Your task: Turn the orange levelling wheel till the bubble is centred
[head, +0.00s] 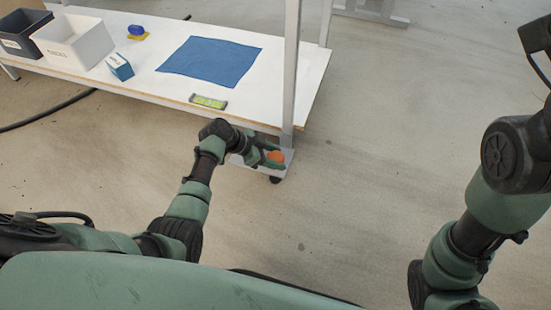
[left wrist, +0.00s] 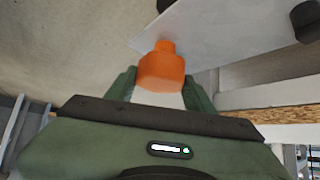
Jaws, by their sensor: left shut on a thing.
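The orange levelling wheel (head: 277,156) is low at the front right leg of the white table, in the head view. My left gripper (head: 268,158) reaches it from the left and is shut on it. In the left wrist view the orange wheel (left wrist: 162,68) sits between the two green fingers (left wrist: 160,90). The spirit level (head: 208,102), yellow-green, lies on the table's front edge. Its bubble is too small to read. My right arm shows at the right of the head view, but its gripper fingers cannot be made out.
A table leg (head: 291,75) rises beside the wheel. The floor to the right is clear.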

